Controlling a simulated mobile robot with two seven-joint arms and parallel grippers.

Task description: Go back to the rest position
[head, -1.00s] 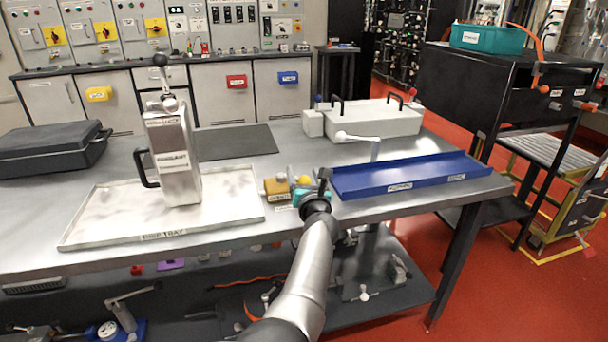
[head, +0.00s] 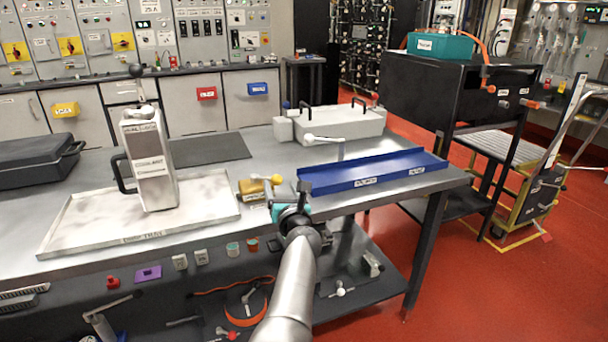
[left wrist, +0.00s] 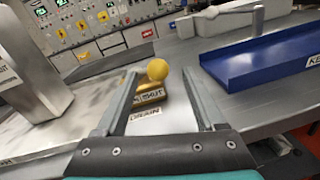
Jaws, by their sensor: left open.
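My left gripper (head: 300,192) is at the front edge of the workbench in the head view. In the left wrist view its two fingers (left wrist: 163,105) stand apart with nothing held between them. Beyond the fingertips is a brass valve block with a yellow ball knob (left wrist: 157,70). The same yellow-knobbed valve (head: 262,187) sits on the bench just left of the gripper in the head view. My right gripper is in neither view.
A drip tray (head: 80,238) bears a coolant container (head: 150,165) at the left. A blue tray (head: 370,173) lies right of the gripper. A grey box (head: 345,124) stands behind it. A black cart (head: 440,90) and red floor are at the right.

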